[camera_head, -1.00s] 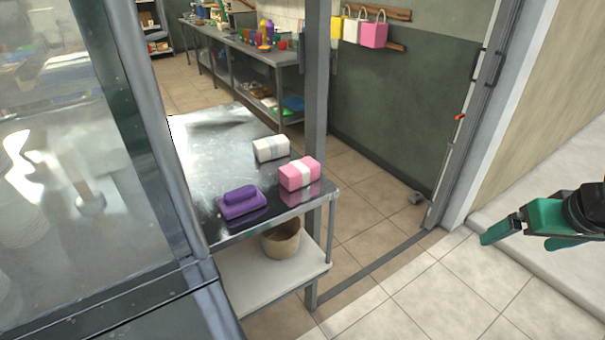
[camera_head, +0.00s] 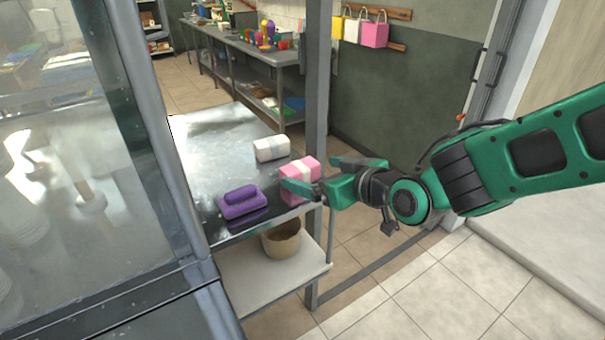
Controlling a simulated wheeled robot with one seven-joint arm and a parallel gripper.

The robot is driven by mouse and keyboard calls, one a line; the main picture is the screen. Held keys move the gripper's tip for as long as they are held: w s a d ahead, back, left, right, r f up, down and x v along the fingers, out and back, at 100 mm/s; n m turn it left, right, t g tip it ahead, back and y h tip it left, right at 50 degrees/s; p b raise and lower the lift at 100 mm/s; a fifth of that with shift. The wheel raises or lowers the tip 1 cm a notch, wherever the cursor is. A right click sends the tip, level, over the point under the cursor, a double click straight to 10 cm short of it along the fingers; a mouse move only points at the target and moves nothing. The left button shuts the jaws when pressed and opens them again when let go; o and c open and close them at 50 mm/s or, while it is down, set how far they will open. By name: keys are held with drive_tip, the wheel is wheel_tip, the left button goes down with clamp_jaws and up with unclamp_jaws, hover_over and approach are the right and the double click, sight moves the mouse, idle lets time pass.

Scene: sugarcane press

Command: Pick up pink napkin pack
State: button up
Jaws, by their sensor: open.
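The pink napkin pack (camera_head: 290,172), with a pale band around it, stands on the near right corner of a steel table (camera_head: 205,150). My gripper (camera_head: 318,173) is open and reaches in from the right at the pack. One green finger overlaps the front of the pack in the picture, and the other shows to its right. The fingers hide part of the pack's front and right side. I cannot tell whether they touch it.
A metal post (camera_head: 316,80) rises close by the table's right edge. A basket (camera_head: 282,240) sits on the lower shelf (camera_head: 262,278).

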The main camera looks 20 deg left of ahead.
sight(307, 171)
drive_tip(key=shift+x, duration=3.3)
drive_tip(key=shift+s, duration=0.1)
drive_tip(key=c, duration=1.2)
